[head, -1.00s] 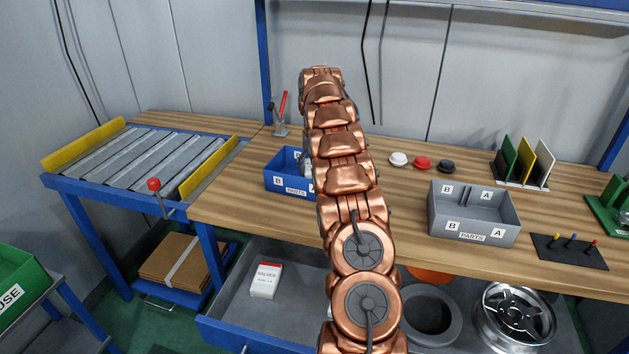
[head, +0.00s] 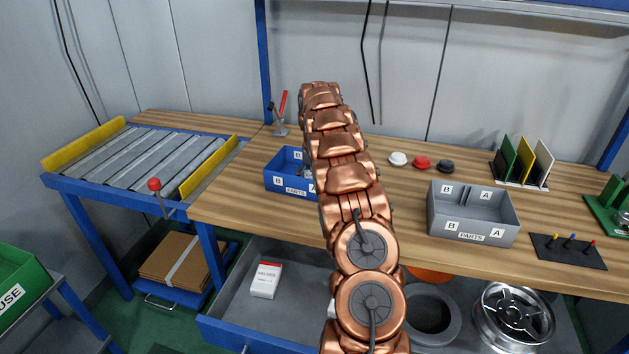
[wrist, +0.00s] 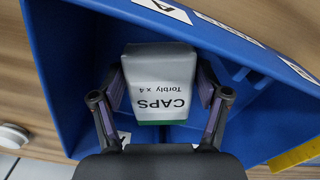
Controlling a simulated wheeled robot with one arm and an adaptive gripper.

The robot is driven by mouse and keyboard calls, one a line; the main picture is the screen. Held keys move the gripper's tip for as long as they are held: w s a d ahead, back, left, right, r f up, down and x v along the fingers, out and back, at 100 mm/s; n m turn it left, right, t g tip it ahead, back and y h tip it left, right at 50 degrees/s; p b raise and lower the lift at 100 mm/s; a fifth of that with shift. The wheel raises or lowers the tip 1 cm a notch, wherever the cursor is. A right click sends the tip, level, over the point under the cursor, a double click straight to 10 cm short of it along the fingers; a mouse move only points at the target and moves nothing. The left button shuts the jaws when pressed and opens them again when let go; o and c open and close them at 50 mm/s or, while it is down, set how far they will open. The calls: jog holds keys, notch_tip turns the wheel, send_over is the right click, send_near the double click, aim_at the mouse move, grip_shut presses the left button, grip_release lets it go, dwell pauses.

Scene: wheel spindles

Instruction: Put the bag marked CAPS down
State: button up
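The white bag marked CAPS (wrist: 160,90), with a green band at one end, shows in the wrist view between the two fingers of my gripper (wrist: 161,72). The fingers press against both its sides. The bag is inside the blue parts bin (wrist: 62,85), within its walls. I cannot tell whether it touches the floor of the bin. In the head view the blue bin (head: 270,179) stands on the bench, partly behind my arm.
A grey parts bin (head: 472,237) stands to the right on the wooden bench (head: 390,215). White, red and black caps (head: 422,163) lie behind. A red-handled clamp (head: 281,115) stands behind the blue bin. A roller conveyor (head: 140,160) is at left.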

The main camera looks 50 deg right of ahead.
jog(key=o, duration=0.3)
jog(key=shift+o, duration=0.2)
notch_tip(320, 180, up, 7)
jog(key=shift+f+b, duration=0.2)
jog(key=shift+b, duration=0.2)
jog(key=shift+r+p, duration=1.6)
jog(key=shift+r, duration=1.3)
